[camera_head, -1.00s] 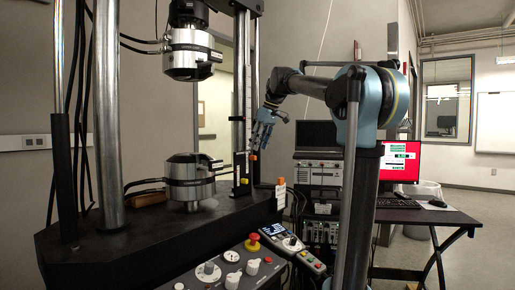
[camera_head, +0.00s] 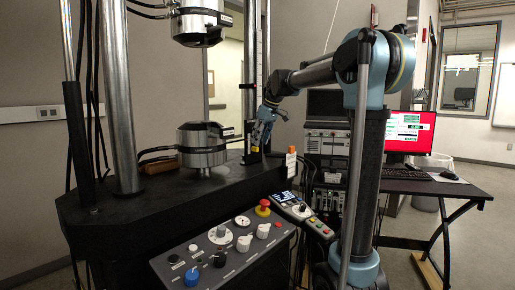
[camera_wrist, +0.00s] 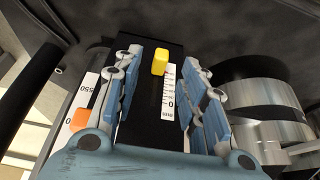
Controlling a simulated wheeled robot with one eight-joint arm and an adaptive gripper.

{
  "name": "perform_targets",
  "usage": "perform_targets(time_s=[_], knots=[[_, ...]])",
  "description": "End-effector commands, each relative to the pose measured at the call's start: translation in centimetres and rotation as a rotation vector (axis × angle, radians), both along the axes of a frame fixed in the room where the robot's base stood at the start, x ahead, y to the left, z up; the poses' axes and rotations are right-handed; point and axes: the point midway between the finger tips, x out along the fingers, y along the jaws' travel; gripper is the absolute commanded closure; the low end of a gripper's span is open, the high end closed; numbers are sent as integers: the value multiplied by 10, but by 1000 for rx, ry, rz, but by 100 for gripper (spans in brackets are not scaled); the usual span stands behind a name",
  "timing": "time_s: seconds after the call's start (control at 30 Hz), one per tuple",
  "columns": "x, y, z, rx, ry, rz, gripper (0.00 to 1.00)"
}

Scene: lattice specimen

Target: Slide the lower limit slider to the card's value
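My gripper (camera_wrist: 162,62) is open, with one blue finger on each side of a black rail in the wrist view. A yellow slider (camera_wrist: 160,61) sits on the rail between the fingertips, with a gap on both sides. I take it for the lower limit slider. A white scale (camera_wrist: 168,95) marked 0 and mm runs beside it. An orange slider (camera_wrist: 81,120) is at lower left, near a scale marked 550. In the head view my gripper (camera_head: 264,130) is at the rail, just above the yellow slider (camera_head: 254,149). I cannot make out a card's value.
The lower grip cylinder (camera_head: 202,147) stands left of the rail on the black machine base (camera_head: 130,205). A control panel (camera_head: 225,250) with knobs and a red button is in front. A white tag with an orange top (camera_head: 291,158) stands right of the rail. A red monitor (camera_head: 405,132) is behind.

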Motion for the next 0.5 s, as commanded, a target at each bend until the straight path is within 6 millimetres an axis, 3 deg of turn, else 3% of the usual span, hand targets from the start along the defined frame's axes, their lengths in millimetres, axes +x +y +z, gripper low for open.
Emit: perform_targets(time_s=[0.2,0.5], knots=[[7,8,-25,0,0,1,62],[9,11,-36,-1,-1,0,62]])
